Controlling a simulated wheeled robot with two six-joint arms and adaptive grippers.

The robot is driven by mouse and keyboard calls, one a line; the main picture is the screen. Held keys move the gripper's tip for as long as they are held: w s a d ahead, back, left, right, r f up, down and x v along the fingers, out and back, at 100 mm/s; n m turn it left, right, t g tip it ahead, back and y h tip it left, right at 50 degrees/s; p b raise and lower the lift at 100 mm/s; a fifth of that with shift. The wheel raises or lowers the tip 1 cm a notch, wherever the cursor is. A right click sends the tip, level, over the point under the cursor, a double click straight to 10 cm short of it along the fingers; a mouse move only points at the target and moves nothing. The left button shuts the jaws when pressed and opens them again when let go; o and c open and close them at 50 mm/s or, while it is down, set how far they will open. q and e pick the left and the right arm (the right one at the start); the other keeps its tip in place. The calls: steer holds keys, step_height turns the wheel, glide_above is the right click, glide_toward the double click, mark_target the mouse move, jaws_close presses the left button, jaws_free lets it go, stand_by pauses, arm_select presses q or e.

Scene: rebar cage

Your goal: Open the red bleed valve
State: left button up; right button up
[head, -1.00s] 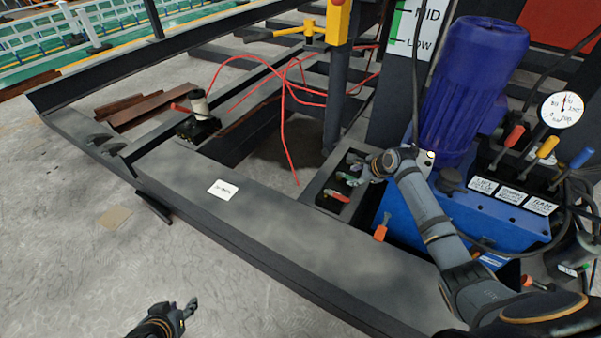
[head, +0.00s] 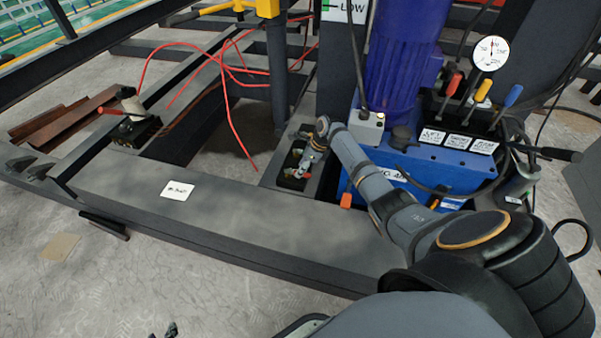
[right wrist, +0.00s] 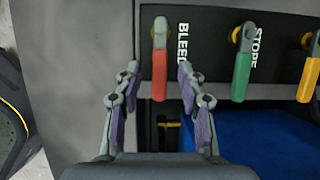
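The red bleed valve (right wrist: 159,76) shows in the right wrist view, beside the white word BLEED on a black plate. Its red lever points down toward my gripper. My right gripper (right wrist: 159,70) is open, with one finger on each side of the red lever and gaps visible on both sides. In the head view my right gripper (head: 304,162) is over the valve box beside the blue power unit and mostly hides the valves. My left gripper (head: 166,331) barely shows at the bottom edge; its finger state is unclear.
The blue power unit (head: 455,170) carries red, yellow and blue levers and a gauge (head: 491,53). A dark steel beam (head: 240,215) runs in front.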

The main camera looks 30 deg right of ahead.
steer(key=shift+w+a+f+b, duration=0.2)
steer(key=shift+f+b, duration=0.1)
steer(key=shift+f, duration=0.35)
arm_select(q)
steer(key=w+r+t, duration=0.3)
steer(key=w+r, duration=0.3)
steer(key=shift+a+t, duration=0.3)
steer(key=shift+t, duration=0.1)
arm_select(e)
steer(key=shift+f, duration=0.1)
arm_select(q)
steer(key=shift+f, duration=0.1)
arm_select(e)
jaws_close()
